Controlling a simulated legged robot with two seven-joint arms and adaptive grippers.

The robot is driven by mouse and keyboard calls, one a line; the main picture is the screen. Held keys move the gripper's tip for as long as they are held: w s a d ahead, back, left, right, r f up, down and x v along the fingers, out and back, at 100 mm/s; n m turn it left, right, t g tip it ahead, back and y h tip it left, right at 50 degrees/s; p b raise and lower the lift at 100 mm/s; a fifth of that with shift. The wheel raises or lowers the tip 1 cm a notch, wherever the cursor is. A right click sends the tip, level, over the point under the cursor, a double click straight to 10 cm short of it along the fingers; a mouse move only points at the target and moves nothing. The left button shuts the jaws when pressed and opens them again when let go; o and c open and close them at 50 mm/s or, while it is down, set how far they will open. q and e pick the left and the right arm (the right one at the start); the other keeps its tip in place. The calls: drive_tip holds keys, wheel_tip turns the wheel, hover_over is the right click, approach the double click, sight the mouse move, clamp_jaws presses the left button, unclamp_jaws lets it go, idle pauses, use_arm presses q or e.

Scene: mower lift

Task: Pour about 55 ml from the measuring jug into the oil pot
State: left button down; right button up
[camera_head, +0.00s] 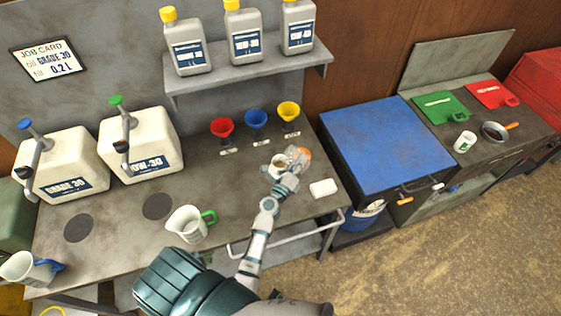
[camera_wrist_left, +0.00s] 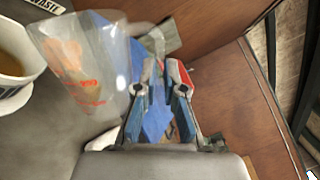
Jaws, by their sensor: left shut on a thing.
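My left gripper (camera_head: 289,172) is shut on the clear measuring jug (camera_head: 301,154), above the back right of the workbench. In the left wrist view the jug (camera_wrist_left: 88,72), with orange-red markings, is beside my left gripper's fingers (camera_wrist_left: 164,92) and looks tilted. The white oil pot (camera_head: 278,163) is just left of the jug in the head view. In the wrist view the oil pot (camera_wrist_left: 8,68) is cut off at the left edge and has amber liquid inside. I cannot read the jug's level or see a stream. My right gripper is out of view.
Red (camera_head: 222,127), blue (camera_head: 256,118) and yellow funnels (camera_head: 289,111) stand behind the pot. A white block (camera_head: 323,188) lies to its right. A green-handled jug (camera_head: 187,224) and two white canisters (camera_head: 64,164) (camera_head: 140,145) are left. A blue cabinet (camera_head: 384,140) stands right.

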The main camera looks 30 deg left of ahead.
use_arm(q)
drive_tip(key=shift+d+m, duration=0.35)
drive_tip(key=shift+m, duration=0.35)
drive_tip(key=d+f+m+b, duration=0.1)
drive_tip(key=d+m, duration=0.1)
drive_tip(key=m, duration=0.1)
drive_tip(key=d+f+m+h+b, duration=0.1)
drive_tip(key=d+f+m, duration=0.1)
drive_tip(key=m, duration=0.1)
drive_tip(key=d+f+m+h+b, duration=0.1)
drive_tip(key=d+f+m, duration=0.1)
drive_tip(key=m, duration=0.1)
drive_tip(key=shift+w+f+m+g, duration=0.25)
drive_tip(key=shift+w+m+g, duration=0.05)
drive_tip(key=shift+g, duration=0.1)
drive_tip(key=shift+d+m+h+p, duration=0.3)
drive_tip(key=shift+d+m+p, duration=0.1)
drive_tip(key=shift+m, duration=0.1)
drive_tip(key=shift+d+f+m, duration=0.1)
drive_tip(key=shift+d+m, duration=0.3)
drive_tip(key=shift+m, duration=0.4)
drive_tip(key=shift+d+f+m, duration=0.1)
drive_tip(key=shift+f+m, duration=0.05)
drive_tip(key=shift+m, duration=0.15)
